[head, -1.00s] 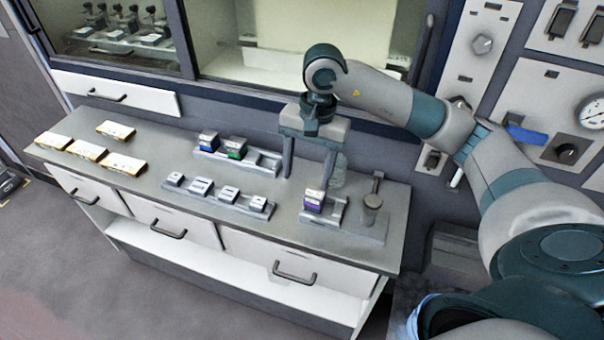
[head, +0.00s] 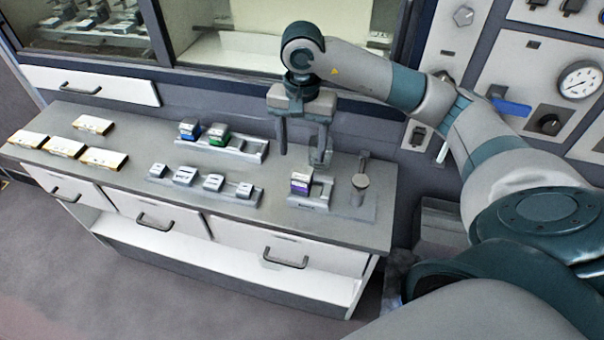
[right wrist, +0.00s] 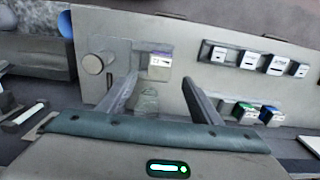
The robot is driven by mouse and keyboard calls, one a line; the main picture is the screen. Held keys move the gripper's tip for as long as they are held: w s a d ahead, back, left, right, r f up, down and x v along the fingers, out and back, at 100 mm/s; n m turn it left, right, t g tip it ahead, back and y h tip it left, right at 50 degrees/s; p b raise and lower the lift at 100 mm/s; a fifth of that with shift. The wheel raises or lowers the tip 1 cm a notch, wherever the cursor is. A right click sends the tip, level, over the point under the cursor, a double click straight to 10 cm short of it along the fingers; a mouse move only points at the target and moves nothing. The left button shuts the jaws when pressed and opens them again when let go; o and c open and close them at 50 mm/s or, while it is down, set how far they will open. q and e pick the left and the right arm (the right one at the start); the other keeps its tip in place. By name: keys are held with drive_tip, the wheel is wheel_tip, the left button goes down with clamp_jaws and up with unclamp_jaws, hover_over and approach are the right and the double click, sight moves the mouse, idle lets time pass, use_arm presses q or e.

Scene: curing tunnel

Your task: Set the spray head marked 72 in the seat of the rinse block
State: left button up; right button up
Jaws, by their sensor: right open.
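A spray head with a purple side and a pale top (head: 301,184) stands at the left end of the rinse block (head: 318,204); it also shows in the right wrist view (right wrist: 160,61). Its marking is too small to read, and I cannot tell whether it sits fully down in the seat. My right gripper (head: 302,156) is open and empty, above and behind this head in the head view. In the right wrist view the purple head shows between its spread fingers (right wrist: 158,82). My left gripper is not in view.
A rack (head: 256,152) behind holds a blue head (head: 189,130) and a green head (head: 217,134). Several pale labelled blocks (head: 213,182) stand in a row in front. Cream cards (head: 65,146) lie at the left. A cylindrical post (head: 358,188) rises right of the purple head.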

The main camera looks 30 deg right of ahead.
sight(302, 172)
wheel_tip(302, 172, down, 6)
drive_tip(key=b, duration=0.3)
drive_tip(key=shift+f, duration=0.25)
drive_tip(key=shift+f+b, duration=0.65)
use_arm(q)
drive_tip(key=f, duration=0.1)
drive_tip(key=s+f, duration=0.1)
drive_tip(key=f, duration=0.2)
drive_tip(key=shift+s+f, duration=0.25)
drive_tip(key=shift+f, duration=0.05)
use_arm(e)
drive_tip(key=shift+c, duration=0.4)
drive_tip(key=c, duration=1)
wheel_tip(302, 172, up, 5)
drive_tip(key=shift+w+p, duration=0.1)
drive_tip(key=shift+p, duration=0.55)
drive_tip(key=shift+c, duration=0.4)
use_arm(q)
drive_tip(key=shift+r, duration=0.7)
use_arm(e)
drive_tip(key=shift+r, duration=0.55)
drive_tip(key=shift+r, duration=0.1)
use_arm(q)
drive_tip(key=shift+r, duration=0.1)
use_arm(e)
drive_tip(key=shift+r, duration=1.45)
